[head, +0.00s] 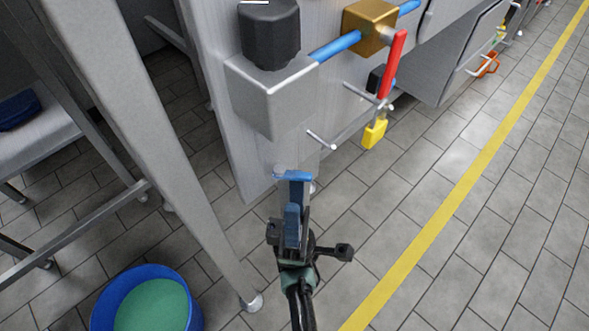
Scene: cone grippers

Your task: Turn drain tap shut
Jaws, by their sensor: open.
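A brass valve body (369,27) sits on a blue pipe (338,47) at the upper middle. A red lever (393,63) hangs down from it, across the pipe's line. A small blue bar (293,175) lies low beside the grey cabinet, right at the tip of my gripper. I cannot tell whether it is a tap handle or part of my gripper, nor which of these is the drain tap. My gripper (292,190) is open, below and left of the red lever and apart from it. Its tips are seen nearly end-on, and contact is unclear.
A grey box with a black knob (269,33) overhangs above my gripper. A metal rod (320,140) and a yellow padlock (374,133) stick out to the right. A steel leg (150,130) and blue bucket (148,300) stand left. Tiled floor (440,190) is clear to the right.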

